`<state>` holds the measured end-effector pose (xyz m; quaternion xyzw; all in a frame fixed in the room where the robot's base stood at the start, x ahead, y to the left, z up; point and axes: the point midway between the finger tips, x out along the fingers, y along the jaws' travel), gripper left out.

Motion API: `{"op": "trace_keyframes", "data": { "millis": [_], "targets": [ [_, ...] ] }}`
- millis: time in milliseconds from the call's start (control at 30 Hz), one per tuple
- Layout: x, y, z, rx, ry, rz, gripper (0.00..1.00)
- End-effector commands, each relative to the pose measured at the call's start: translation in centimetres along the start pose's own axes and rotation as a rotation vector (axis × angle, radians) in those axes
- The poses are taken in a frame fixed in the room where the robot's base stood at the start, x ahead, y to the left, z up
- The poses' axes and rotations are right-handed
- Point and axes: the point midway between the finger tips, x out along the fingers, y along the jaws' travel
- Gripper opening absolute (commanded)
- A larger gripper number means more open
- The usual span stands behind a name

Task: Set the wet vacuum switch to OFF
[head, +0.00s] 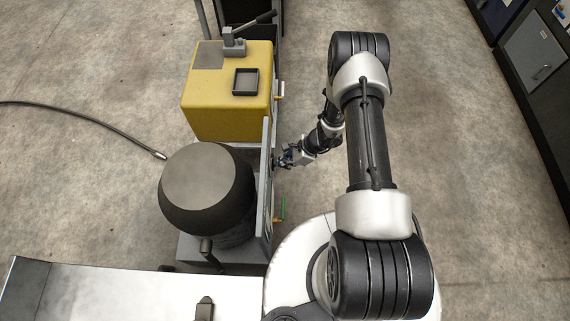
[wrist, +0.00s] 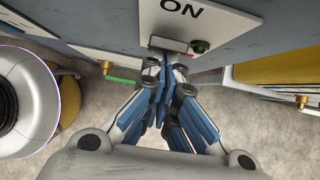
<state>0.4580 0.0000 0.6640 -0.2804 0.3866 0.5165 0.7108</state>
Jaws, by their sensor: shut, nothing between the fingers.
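A white switch plate (wrist: 205,22) marked ON shows at the top of the wrist view, on an upright grey panel (head: 267,185). A small grey switch part (wrist: 170,44) sits below the lettering, with a dark green round piece (wrist: 200,47) to its right. My gripper (wrist: 163,68) is shut and empty, its blue-padded fingers together just below the switch part. Whether the fingertips touch it I cannot tell. In the head view my gripper (head: 284,160) is close to the panel's right face. The switch's position and any OFF marking are not visible.
A black drum (head: 207,190) stands left of the panel, and a yellow machine (head: 215,115) behind it. A green-handled valve (head: 282,210) sticks out from the panel's near part. A black hose (head: 90,118) lies at left.

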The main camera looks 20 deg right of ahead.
Motion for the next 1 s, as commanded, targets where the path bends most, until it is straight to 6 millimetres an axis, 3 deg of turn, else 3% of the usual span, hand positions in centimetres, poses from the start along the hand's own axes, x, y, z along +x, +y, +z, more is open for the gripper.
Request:
{"op": "trace_keyframes", "data": {
  "millis": [500,1000],
  "targets": [
    [-1.4,0.0,0.9,0.0,0.001,0.001,0.0],
    [-2.2,-0.2,0.6,-0.001,0.002,0.0,0.0]
  ]
}}
